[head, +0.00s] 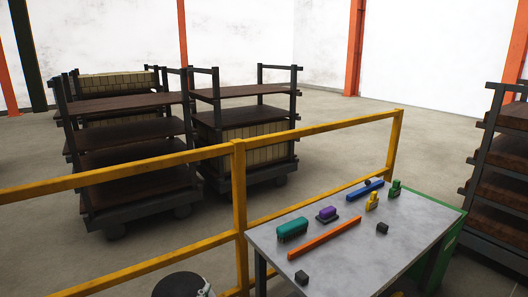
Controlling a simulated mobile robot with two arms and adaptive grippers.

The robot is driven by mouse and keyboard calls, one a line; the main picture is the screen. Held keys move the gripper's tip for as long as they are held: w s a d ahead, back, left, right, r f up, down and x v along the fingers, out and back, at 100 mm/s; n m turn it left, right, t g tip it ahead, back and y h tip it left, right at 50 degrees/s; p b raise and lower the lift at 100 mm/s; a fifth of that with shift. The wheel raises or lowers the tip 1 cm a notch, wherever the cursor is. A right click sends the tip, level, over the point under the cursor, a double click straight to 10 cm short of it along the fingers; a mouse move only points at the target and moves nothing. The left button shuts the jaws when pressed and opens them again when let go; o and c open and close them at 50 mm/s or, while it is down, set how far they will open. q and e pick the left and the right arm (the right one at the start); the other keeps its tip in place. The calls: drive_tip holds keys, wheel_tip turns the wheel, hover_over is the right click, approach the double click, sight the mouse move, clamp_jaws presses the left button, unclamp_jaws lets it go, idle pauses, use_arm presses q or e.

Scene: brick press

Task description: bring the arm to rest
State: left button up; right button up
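Neither of my grippers shows in the head view, so I cannot see how they stand or whether they hold anything. A grey-topped work table (365,250) with a green side stands at the lower right. On it lie a teal block-like item (292,230), a purple item on a dark base (327,214), a long orange bar (324,238) and a blue bar (365,189). A yellow item (372,202) and a green item (395,189) stand near its far right edge. Small dark blocks (302,278) also lie on it.
A yellow railing (238,195) runs behind the table. Beyond it stand dark shelf carts (135,130), some holding pale bricks (255,143). Another rack (500,165) stands at the right edge. Orange columns (354,48) stand along the white wall. The concrete floor between the carts and wall is clear.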

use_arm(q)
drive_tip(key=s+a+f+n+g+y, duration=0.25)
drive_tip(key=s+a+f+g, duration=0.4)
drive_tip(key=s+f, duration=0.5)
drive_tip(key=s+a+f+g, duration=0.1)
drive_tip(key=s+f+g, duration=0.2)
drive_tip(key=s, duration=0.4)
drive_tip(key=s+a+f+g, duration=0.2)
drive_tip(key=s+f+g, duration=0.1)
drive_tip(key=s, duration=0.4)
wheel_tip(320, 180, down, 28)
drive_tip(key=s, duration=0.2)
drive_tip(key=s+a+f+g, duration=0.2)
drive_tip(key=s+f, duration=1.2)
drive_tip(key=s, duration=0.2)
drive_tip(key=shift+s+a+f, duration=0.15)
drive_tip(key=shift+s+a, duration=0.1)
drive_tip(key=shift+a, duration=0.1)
